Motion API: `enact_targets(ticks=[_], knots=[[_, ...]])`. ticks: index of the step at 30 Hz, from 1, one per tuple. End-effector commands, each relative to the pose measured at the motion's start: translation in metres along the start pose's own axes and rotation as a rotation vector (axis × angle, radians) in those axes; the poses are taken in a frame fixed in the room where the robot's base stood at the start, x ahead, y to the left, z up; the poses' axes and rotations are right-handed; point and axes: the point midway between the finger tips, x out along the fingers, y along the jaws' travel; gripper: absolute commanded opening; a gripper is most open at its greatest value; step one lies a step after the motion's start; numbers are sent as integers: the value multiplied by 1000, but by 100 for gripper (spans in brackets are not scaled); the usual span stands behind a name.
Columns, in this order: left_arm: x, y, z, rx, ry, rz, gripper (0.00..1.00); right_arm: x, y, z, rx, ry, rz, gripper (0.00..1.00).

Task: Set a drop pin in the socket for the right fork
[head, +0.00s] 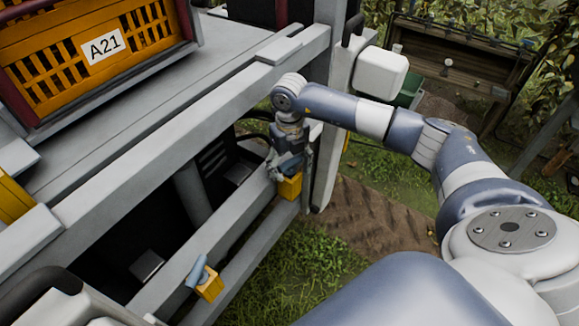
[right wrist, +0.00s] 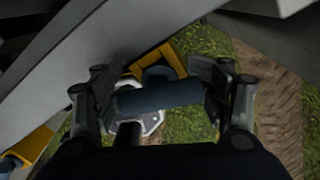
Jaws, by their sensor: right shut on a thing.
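My right gripper (head: 287,160) points down, close above the yellow socket (head: 291,187) at the far end of the grey beam. In the right wrist view its fingers (right wrist: 160,97) are shut on the blue-grey crossbar of a drop pin (right wrist: 158,97). The yellow socket (right wrist: 168,53) shows just beyond the bar and is partly covered. I cannot tell whether the pin's shank is inside it. A second yellow socket (head: 211,289) sits on the near end of the beam, with a blue-grey pin (head: 198,272) in it, its crossbar on top. My left gripper is not in view.
An orange crate (head: 60,60) marked A21 stands on the grey deck (head: 130,95) at upper left. A white box (head: 380,73) is beside the grey post, near my right forearm. Grass and a dirt track lie below. A wooden bin (head: 460,60) stands far back.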

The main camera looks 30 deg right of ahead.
Motion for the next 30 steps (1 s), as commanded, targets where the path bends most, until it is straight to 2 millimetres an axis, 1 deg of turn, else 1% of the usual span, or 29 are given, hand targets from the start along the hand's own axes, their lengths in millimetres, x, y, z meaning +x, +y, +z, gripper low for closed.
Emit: enact_targets(ticks=[3,4,7,8,17,18,30], knots=[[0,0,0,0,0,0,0,0,0,0,0,-1,0,40],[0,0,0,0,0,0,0,0,0,0,0,-1,0,70],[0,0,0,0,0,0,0,0,0,0,0,-1,0,93],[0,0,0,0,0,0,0,0,0,0,0,-1,0,96],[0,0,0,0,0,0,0,0,0,0,0,0,0,96],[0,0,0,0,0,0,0,0,0,0,0,0,0,100],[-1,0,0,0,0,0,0,-1,0,0,0,0,0,100]])
